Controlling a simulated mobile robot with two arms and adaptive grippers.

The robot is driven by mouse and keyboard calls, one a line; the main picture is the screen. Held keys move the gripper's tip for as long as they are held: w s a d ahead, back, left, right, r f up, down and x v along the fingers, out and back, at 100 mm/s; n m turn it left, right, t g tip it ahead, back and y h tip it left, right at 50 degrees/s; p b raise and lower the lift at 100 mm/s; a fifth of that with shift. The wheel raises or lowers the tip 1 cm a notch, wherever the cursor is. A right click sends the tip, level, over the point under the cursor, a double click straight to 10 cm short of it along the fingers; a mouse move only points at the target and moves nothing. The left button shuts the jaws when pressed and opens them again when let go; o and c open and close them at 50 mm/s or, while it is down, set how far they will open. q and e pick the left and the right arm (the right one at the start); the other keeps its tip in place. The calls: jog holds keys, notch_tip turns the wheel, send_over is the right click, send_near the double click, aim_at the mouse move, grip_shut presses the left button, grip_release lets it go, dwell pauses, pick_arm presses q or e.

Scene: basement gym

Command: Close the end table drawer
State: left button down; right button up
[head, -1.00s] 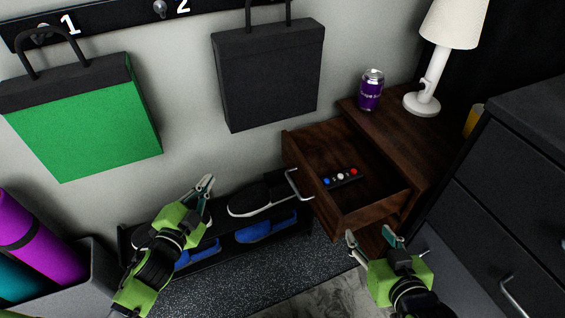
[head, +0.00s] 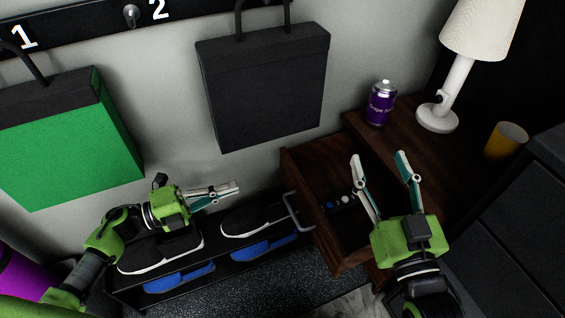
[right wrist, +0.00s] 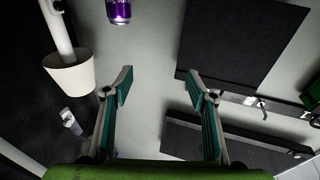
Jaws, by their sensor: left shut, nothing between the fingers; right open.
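The dark wood end table (head: 412,150) stands against the wall at the right in the head view. Its drawer (head: 312,172) is pulled out to the left, with a silver handle (head: 292,211) on its front. A remote with coloured buttons (head: 340,203) lies inside, partly hidden by my right gripper. My left gripper (head: 238,187) is shut and empty, left of the handle and apart from it, above the shoe rack. My right gripper (head: 380,158) is open and empty, over the drawer and table in the picture. The right wrist view shows its spread fingers (right wrist: 160,88).
A purple can (head: 381,103), a white lamp (head: 438,118) and a yellow cup (head: 506,141) stand on the table. A shoe rack (head: 125,290) is at the lower left. Black (head: 265,90) and green (head: 70,150) bags hang on the wall. A dark cabinet (head: 520,235) is at the right.

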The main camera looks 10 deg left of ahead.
pick_arm(q)
jog(key=b, duration=0.1)
send_near(292, 169)
jog(key=d, duration=0.1)
jog(key=x, duration=0.2)
jog(key=b+x, duration=0.1)
jog(key=x, duration=0.2)
jog(key=shift+w+f, duration=0.15)
jog(key=shift+w, duration=0.25)
jog(key=shift+w+d, duration=0.2)
jog(key=shift+d, duration=0.15)
pick_arm(e)
jog(key=s+r+t+y, duration=0.2)
jog(key=s+r+t, duration=0.2)
jog(key=r, duration=0.7)
jog(key=shift+s+t, duration=0.4)
jog(key=shift+t, duration=0.7)
jog(key=shift+a, duration=0.1)
